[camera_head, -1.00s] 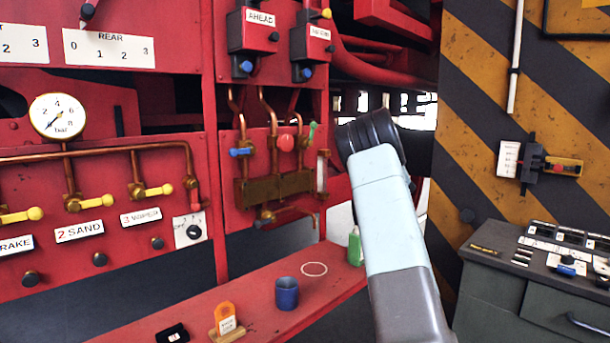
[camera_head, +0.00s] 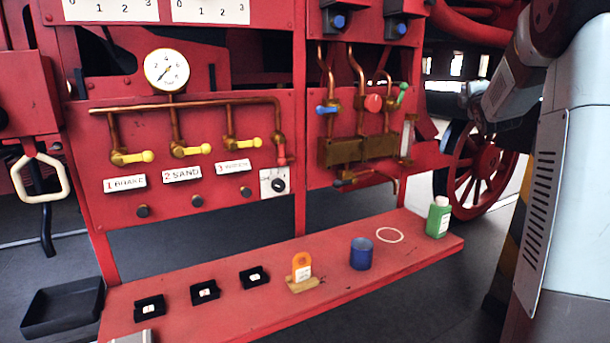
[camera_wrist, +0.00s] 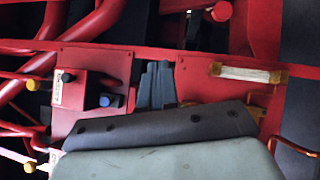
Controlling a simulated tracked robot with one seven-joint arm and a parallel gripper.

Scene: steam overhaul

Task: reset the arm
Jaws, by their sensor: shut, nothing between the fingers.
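My gripper (camera_wrist: 156,86) shows in the wrist view as two dark grey fingers side by side beyond its grey housing. The fingers are shut, with nothing seen between them. They point toward a red panel with a small labelled box and a blue knob (camera_wrist: 108,100); I cannot tell how far off it is. In the head view my arm fills the right side, raised and bent, and the fingers cannot be made out there.
A red shelf (camera_head: 340,285) holds a blue cup (camera_head: 361,254), a green bottle (camera_head: 438,217), an orange tag on a stand (camera_head: 302,272) and black trays. Behind stand a pressure gauge (camera_head: 167,70) and yellow-handled valves (camera_head: 192,151). A spoked wheel (camera_head: 480,168) is beside my arm.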

